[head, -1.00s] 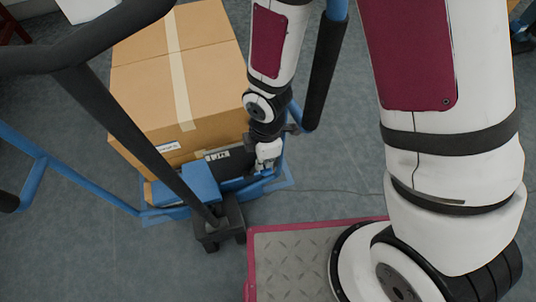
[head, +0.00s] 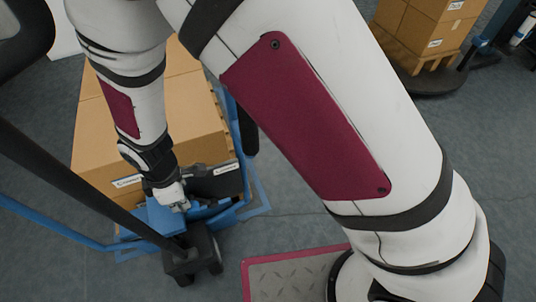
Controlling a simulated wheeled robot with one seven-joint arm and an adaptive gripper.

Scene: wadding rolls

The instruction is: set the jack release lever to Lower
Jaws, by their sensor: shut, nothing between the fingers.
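The blue jack (head: 228,211) stands at the lower left under a large cardboard box. Its black handle bar (head: 85,185) slants down to a black block (head: 193,257) at its near end. My gripper (head: 180,206) points down over the near end of the jack, close to a blue plate (head: 158,218). Its fingers look shut with nothing between them. I cannot make out the release lever or its Lower mark; my gripper and wrist cover part of that area. I cannot tell whether the fingertips touch the jack.
The cardboard box (head: 105,140) rises just behind my wrist. A blue rail (head: 50,222) runs along the left. My treaded base plate is at the bottom. More boxes (head: 430,30) stand on a pallet at the top right. Grey floor (head: 290,215) is clear right of the jack.

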